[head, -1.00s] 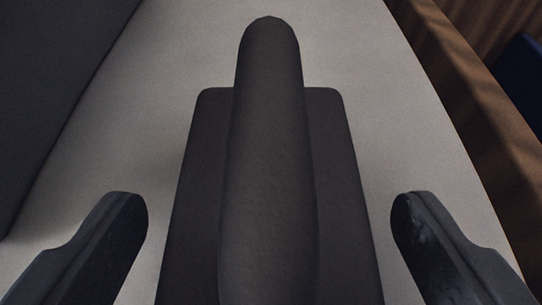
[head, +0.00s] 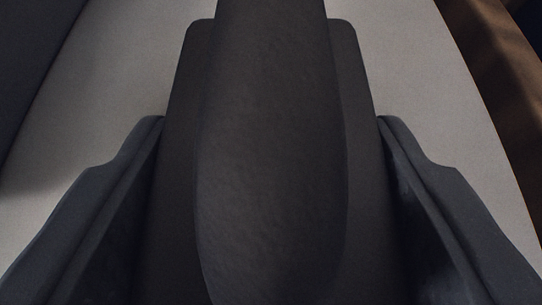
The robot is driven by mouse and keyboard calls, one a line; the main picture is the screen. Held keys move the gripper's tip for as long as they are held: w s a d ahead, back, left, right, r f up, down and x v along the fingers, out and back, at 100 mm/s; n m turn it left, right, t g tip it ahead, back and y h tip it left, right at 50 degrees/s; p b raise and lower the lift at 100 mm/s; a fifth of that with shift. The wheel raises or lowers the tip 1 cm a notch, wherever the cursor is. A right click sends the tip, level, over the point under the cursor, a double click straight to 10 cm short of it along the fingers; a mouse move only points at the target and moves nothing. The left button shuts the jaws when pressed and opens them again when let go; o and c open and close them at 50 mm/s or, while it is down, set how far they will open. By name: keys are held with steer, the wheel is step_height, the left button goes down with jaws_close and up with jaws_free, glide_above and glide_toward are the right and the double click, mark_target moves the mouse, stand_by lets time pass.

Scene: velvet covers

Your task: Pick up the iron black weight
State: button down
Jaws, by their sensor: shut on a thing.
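The iron black weight (head: 270,150) fills the middle of the head view. It is dark and matte, with a wide block below and a long rounded handle on top. Its far end runs out of the top of the picture and its near end is cut off at the bottom. My gripper (head: 271,120) is shut on the weight, with one finger against each side of the wide block. The weight rests on or just over a pale grey surface (head: 400,60); I cannot tell whether it is lifted.
A dark grey upright shape (head: 25,70) stands at the left edge. A brown wooden edge (head: 500,90) runs down the right side, with something dark beyond it at the top right corner. Pale surface is clear on both sides of the weight.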

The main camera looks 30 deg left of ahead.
mark_target(263, 29)
step_height(263, 29, up, 4)
steer(key=shift+p, duration=0.95)
steer(key=shift+s+d+f, duration=0.1)
steer(key=shift+s, duration=0.15)
steer(key=s+d, duration=0.1)
steer(key=s, duration=0.3)
steer(key=s+d+r+p, duration=0.1)
steer(key=s, duration=0.3)
steer(key=s+d, duration=0.2)
steer(key=s, duration=0.2)
steer(key=shift+s+r+p, duration=0.15)
steer(key=shift+r+p, duration=0.05)
steer(key=shift+p, duration=0.2)
steer(key=shift+s+d+f+b, duration=0.15)
steer(key=shift+f+b, duration=0.15)
steer(key=shift+b, duration=0.75)
steer(key=b, duration=0.1)
steer(key=s+b, duration=0.1)
steer(key=b, duration=0.1)
steer(key=shift+s+d+r+b, duration=0.25)
steer(key=shift+s+d+b, duration=0.05)
steer(key=shift+s+b, duration=0.1)
